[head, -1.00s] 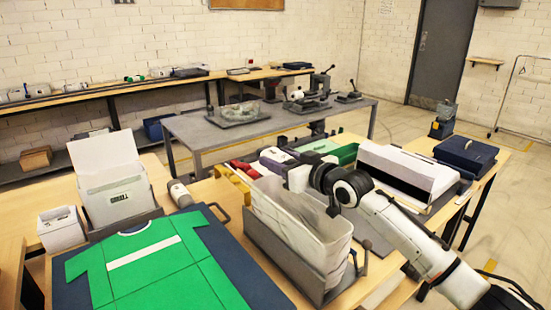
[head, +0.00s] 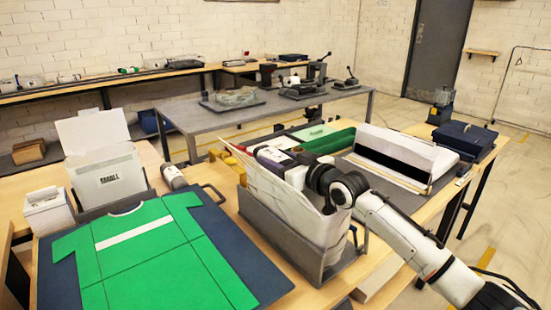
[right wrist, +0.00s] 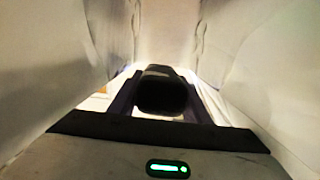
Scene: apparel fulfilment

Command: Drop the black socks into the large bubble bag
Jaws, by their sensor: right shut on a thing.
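The large bubble bag (head: 288,207) is whitish and translucent and stands open at the top in a grey holder (head: 285,240) on the wooden table. My right arm comes in from the right in the head view, and its wrist is at the bag's far right rim. My right gripper (right wrist: 162,100) points down between the bag's pale walls, which rise on both sides in the right wrist view. It is shut on the black socks (right wrist: 163,92), a dark rounded bundle between the fingers. The head view hides the fingertips and socks. My left gripper is out of view.
A green shirt (head: 150,250) lies on a dark blue board left of the bag. A white carton (head: 105,175) and small box (head: 48,212) stand behind it. A white box with a black slot (head: 405,160) stands behind my right arm.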

